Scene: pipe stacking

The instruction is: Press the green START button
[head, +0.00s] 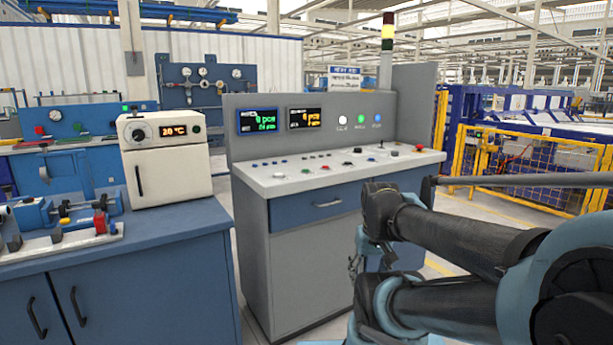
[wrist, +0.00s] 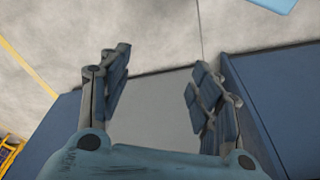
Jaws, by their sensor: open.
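The grey control console (head: 262,240) stands in the middle of the head view. In the head view my arm reaches in from the right, and the gripper is low in front of the console, partly hidden.
A red mushroom button (head: 421,148) sits at the desk's right end. A blue workbench (head: 130,270) with a cream oven (head: 165,155) stands to the left. A yellow fence (head: 530,165) is at the right. Some bare floor shows between console and fence.

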